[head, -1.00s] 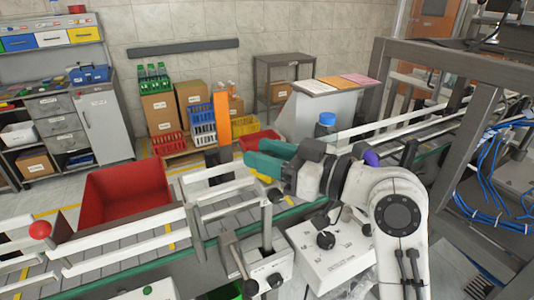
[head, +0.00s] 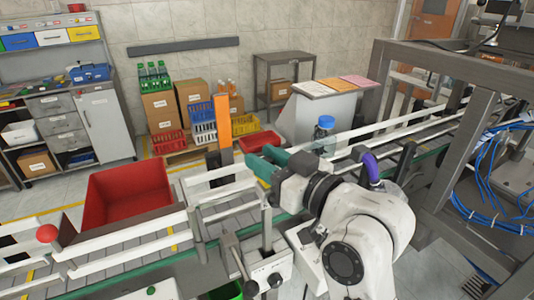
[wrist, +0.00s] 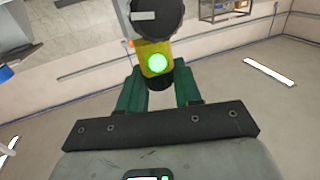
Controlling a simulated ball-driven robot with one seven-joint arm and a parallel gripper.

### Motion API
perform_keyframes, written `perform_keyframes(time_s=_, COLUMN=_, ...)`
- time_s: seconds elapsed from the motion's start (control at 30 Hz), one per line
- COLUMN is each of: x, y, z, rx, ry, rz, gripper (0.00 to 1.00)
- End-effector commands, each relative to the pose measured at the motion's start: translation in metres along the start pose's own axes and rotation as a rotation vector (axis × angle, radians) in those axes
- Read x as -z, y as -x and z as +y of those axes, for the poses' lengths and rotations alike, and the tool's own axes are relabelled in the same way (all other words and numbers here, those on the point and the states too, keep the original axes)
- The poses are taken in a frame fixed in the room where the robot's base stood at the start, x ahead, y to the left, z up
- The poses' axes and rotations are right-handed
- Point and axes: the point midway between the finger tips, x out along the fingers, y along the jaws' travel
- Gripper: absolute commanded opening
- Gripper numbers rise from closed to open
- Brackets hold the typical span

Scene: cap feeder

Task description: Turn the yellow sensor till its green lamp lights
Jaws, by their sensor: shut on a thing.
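The yellow sensor (wrist: 144,52) is between the green fingers of my gripper (wrist: 156,80) in the wrist view. A round green lamp (wrist: 157,63) glows on the sensor's face. A dark round part sits just above the sensor, and a black part shows below it. My gripper (head: 258,162) is shut on the sensor. In the head view the gripper reaches left over the conveyor, and I cannot make out the sensor there.
An orange post (head: 222,120) rises just left of my gripper. A blue-capped bottle (head: 324,132) stands behind the arm. A grey frame (head: 458,145) and blue cables (head: 485,165) are at right.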

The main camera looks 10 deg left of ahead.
Motion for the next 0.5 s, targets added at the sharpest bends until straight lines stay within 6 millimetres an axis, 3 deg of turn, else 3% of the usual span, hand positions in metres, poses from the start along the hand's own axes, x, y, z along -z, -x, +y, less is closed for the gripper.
perform_keyframes(time_s=0.5, x=0.0006, y=0.0006, z=0.0003, rx=-0.069, ry=0.003, rz=0.002, gripper=0.03)
